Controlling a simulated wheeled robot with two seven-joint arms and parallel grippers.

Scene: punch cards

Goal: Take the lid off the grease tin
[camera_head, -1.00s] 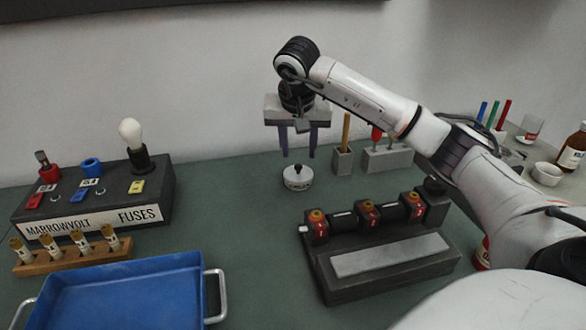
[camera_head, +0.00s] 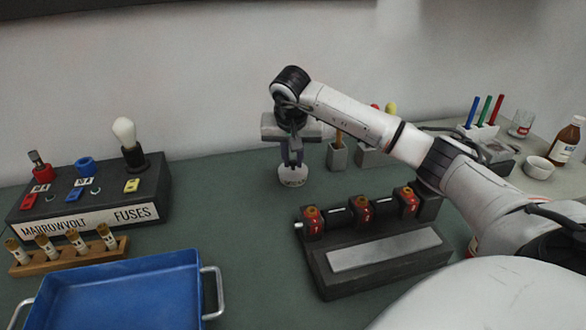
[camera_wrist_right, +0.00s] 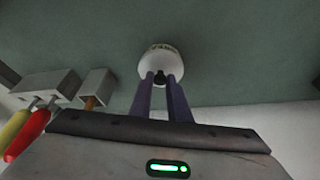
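The grease tin (camera_head: 292,177) is a small round white tin with a dark knob on its lid. It stands on the green bench near the wall. My right gripper (camera_head: 292,163) is directly above it, pointing down, with its purple fingers close together at the knob. In the right wrist view the tin (camera_wrist_right: 160,62) sits beyond the fingertips (camera_wrist_right: 161,78), and the dark knob lies between them. The fingers appear closed on the knob and partly hide the lid. The lid looks seated on the tin. My left gripper is not in view.
A black fixture with red blocks (camera_head: 363,207) stands in front of the tin. A blue tray (camera_head: 125,290), a wooden vial rack (camera_head: 72,257) and the fuse box (camera_head: 95,190) are at left. Grey holders (camera_head: 338,157) stand just right of the tin. Bench left of the tin is clear.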

